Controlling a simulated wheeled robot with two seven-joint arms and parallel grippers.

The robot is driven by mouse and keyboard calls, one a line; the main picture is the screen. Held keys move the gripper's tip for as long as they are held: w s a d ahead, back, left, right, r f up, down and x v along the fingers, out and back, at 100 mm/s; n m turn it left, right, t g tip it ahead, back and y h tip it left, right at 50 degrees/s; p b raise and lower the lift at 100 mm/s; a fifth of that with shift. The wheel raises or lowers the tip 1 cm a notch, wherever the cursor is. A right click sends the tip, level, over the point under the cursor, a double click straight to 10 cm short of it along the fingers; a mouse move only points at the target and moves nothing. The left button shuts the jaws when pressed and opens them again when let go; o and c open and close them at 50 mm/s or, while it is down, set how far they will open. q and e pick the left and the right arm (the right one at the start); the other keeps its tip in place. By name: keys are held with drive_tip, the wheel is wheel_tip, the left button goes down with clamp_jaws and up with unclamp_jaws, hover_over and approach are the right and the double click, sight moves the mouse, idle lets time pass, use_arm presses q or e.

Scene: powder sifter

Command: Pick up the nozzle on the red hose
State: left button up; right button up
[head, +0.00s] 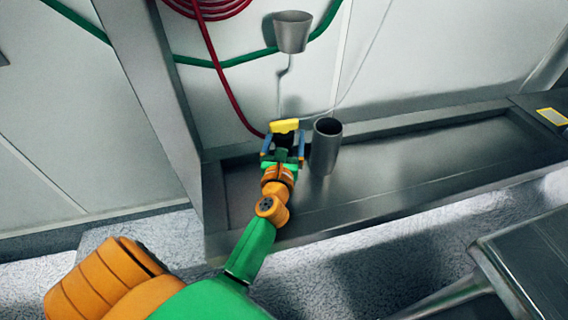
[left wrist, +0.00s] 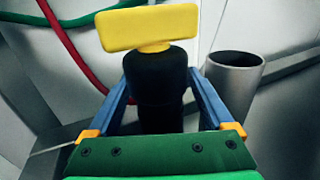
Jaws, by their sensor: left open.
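The nozzle has a yellow head (head: 285,126) and a black body, and it stands upright at the back left of the metal tray. The red hose (head: 222,78) hangs down the wall and ends close behind it. My left gripper (head: 283,142) is open, with its blue fingers on either side of the nozzle. In the left wrist view the nozzle's black body (left wrist: 158,95) stands between the fingers of the left gripper (left wrist: 159,82), with the yellow head above them. Whether the fingers touch it I cannot tell. My right gripper is out of view.
A grey metal cup (head: 326,146) stands just right of my left gripper, close to its right finger. A metal funnel (head: 292,33) is on the wall above, with a green hose (head: 248,58) running behind it. The metal tray (head: 430,160) is clear to the right.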

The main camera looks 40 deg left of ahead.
use_arm(q)
drive_tip(key=shift+w+a, duration=0.1)
drive_tip(key=shift+w, duration=0.15)
drive_tip(key=shift+s, duration=0.1)
drive_tip(key=shift+c, duration=0.5)
clamp_jaws()
